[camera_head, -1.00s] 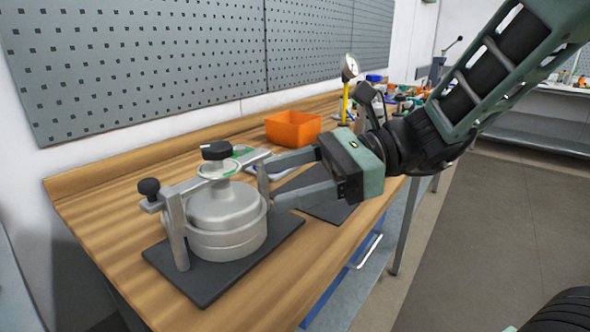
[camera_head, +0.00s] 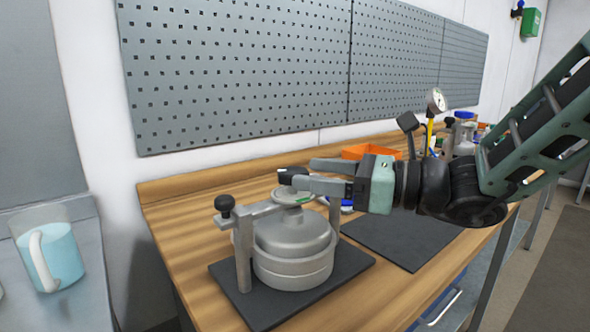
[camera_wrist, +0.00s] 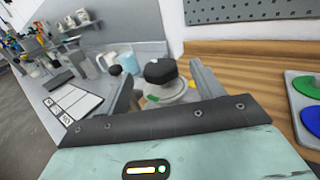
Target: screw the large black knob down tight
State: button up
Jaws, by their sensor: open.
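The large black knob (camera_head: 298,172) sits on top of the clamp bar over the round metal drum (camera_head: 292,258). In the head view a finger hides part of it. In the wrist view the knob (camera_wrist: 160,71) is faceted and stands between the two finger ends, with a gap showing on each side. My gripper (camera_head: 297,171) is open and reaches in level from the right at about knob height. It also shows in the wrist view (camera_wrist: 163,72). A green-marked disc (camera_head: 293,196) lies under the knob.
A small black ball knob (camera_head: 225,205) stands at the bar's left end. The drum is on a dark mat (camera_head: 355,262). Another dark mat (camera_head: 405,240) lies bare to the right. A pegboard wall rises behind.

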jog(key=shift+x, duration=2.15)
jog(key=shift+c, duration=0.4)
jog(key=c, duration=0.9)
